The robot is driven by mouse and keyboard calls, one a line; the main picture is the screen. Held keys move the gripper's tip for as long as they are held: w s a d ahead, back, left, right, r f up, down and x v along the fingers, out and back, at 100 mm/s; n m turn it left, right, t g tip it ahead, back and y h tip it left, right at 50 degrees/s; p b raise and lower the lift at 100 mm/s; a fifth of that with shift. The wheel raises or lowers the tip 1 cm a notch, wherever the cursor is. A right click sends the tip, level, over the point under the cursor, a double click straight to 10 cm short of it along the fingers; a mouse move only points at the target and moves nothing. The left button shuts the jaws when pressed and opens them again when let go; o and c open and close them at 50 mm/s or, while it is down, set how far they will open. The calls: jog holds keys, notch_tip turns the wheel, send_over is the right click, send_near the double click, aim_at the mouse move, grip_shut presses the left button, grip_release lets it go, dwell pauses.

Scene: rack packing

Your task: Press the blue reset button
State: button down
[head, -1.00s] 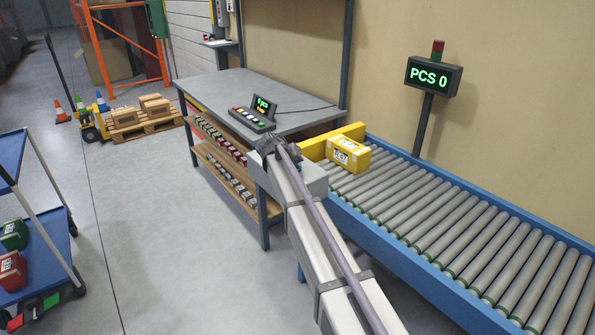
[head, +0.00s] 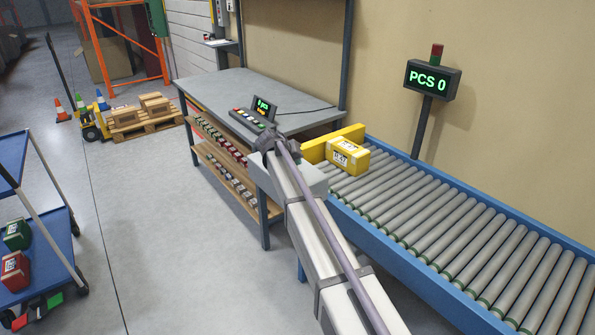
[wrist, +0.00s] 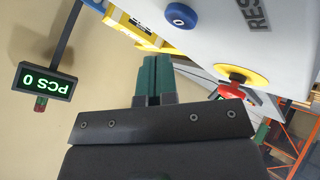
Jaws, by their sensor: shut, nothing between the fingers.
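The blue button (wrist: 180,15) is round, with a pale mark on its face. It sits on a light grey panel (wrist: 215,38) near the top of the wrist view, beside dark letters of which "RES" shows. My gripper (wrist: 155,58) is shut and empty, its two teal fingers together. In the picture the fingertips lie below the blue button and look apart from it. In the head view my arm reaches to the workbench's near corner; I cannot make out the blue button or the fingers there.
A red mushroom button on a yellow plate (wrist: 242,75) is on the same panel. The workbench (head: 215,92) holds a keypad with a small display (head: 264,108). A yellow package (head: 348,157) rests on the roller conveyor (head: 450,225). A "PCS 0" sign (head: 432,80) stands behind it.

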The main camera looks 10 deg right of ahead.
jog(key=shift+r+p, duration=1.55)
jog(key=shift+r, duration=0.4)
jog(key=shift+f, duration=0.1)
jog(key=shift+s, duration=0.15)
jog(key=s+f+n+g+y+p, duration=0.1)
jog(key=s+g+y, duration=0.4)
jog(key=s, duration=4)
notch_tip(320, 180, down, 2)
jog(key=shift+d+f+g+y+p, duration=0.1)
jog(key=shift+d+g+y+p, duration=0.3)
jog(key=shift+y, duration=0.7)
